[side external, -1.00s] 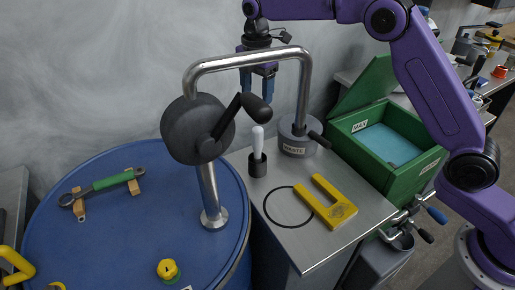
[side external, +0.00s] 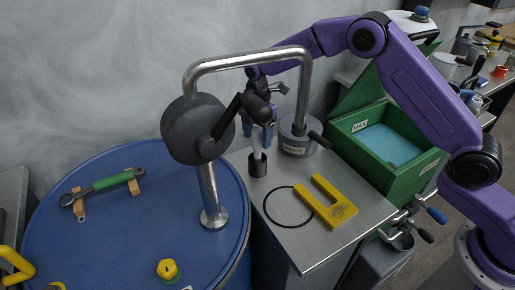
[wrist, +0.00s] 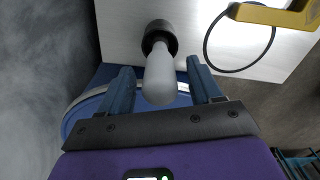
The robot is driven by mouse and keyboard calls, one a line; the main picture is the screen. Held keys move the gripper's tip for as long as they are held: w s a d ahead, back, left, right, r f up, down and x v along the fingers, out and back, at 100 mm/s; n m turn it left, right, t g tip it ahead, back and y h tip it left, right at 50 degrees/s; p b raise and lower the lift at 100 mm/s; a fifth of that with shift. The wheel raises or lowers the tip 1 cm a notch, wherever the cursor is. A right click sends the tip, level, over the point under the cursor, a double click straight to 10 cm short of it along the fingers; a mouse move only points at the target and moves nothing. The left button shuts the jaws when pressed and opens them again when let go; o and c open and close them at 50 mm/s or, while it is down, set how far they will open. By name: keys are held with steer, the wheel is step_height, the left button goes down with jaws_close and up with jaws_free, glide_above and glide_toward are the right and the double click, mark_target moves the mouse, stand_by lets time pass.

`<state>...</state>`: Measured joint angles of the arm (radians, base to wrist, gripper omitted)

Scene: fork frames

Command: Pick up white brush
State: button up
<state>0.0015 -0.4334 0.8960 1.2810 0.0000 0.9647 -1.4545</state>
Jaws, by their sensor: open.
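The white brush (side external: 257,154) stands upright in a small black cup (side external: 258,169) on the metal table. In the wrist view the brush's pale rounded handle (wrist: 159,77) points toward the camera, with the black cup (wrist: 160,33) at its base. My gripper (side external: 257,146) is open, with its blue fingers around the upper part of the brush. In the wrist view the open gripper (wrist: 165,80) has one finger on each side of the handle, with gaps visible. The crank arm partly hides the gripper in the side view.
A bent metal pipe (side external: 250,59) with a dark crank wheel (side external: 188,130) stands close by on the blue drum (side external: 130,225). A WASTE pot (side external: 297,138), black ring (side external: 270,215), yellow fork-shaped piece (side external: 340,210) and green MAX box (side external: 385,172) are to the right.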

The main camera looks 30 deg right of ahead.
mark_target(258, 150)
steer(key=shift+f, duration=1.15)
steer(key=c, duration=1.1)
